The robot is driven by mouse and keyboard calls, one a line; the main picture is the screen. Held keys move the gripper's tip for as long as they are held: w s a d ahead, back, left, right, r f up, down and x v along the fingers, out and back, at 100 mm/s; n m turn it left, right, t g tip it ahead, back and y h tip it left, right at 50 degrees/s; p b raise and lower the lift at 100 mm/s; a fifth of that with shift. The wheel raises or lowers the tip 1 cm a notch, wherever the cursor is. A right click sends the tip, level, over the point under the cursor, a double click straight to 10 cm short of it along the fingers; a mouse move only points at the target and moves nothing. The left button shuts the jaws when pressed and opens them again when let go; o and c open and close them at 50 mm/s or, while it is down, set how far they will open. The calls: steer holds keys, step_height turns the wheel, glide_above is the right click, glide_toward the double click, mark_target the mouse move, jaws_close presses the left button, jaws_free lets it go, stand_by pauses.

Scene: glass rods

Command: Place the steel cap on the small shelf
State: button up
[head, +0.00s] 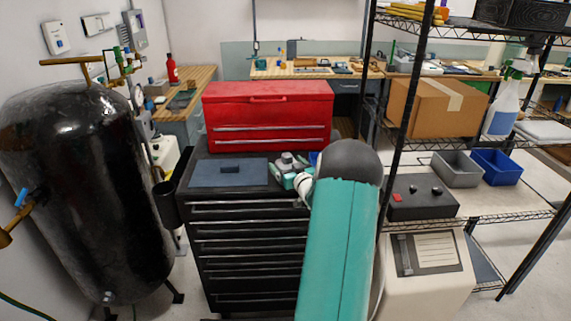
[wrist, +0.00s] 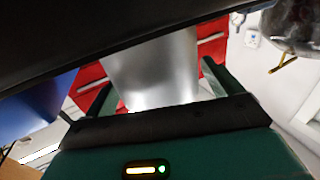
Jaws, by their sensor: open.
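My gripper (wrist: 157,92) is open, with its two dark green fingers apart in the wrist view. A smooth silver metal piece, apparently the steel cap (wrist: 155,68), shows between the fingers; I cannot tell whether they touch it. In the head view my gripper (head: 288,174) is over the right part of the black tool cabinet's top, partly behind my teal arm. The cap cannot be made out there. I cannot tell which surface is the small shelf.
A red toolbox (head: 268,112) stands on the black tool cabinet (head: 246,240), behind a blue-grey mat (head: 205,176) bearing a dark block. A wire rack (head: 470,214) stands at right, a black tank (head: 75,180) at left. A dark band crosses the top of the wrist view.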

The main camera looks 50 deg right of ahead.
steer(key=v, duration=1)
steer(key=w+a+r+n+g, duration=0.1)
steer(key=w+a+r+g, duration=0.1)
steer(key=w+a+r, duration=0.3)
steer(key=w+a+r+g, duration=0.1)
steer(key=w+a+r, duration=0.2)
steer(key=a, duration=0.3)
steer(key=s+a+r+n+g+y, duration=0.1)
steer(key=s+a+r+g+y, duration=0.1)
steer(key=a, duration=1.2)
steer(key=s+a+r+n+g+y, duration=0.1)
steer(key=s+a+r, duration=0.3)
steer(key=a, duration=1.1)
steer(key=shift+s+g+y, duration=0.65)
steer(key=shift+g+y, duration=0.05)
steer(key=shift+g, duration=0.1)
steer(key=shift+o, duration=0.4)
steer(key=s+a+f+n+g+y, duration=0.1)
steer(key=s+a+n+g+y, duration=0.1)
steer(key=s+a, duration=1)
steer(key=shift+g+y, duration=0.4)
steer(key=shift+y, duration=0.2)
steer(key=shift+s+a+f, duration=0.1)
steer(key=shift+s+a, duration=0.2)
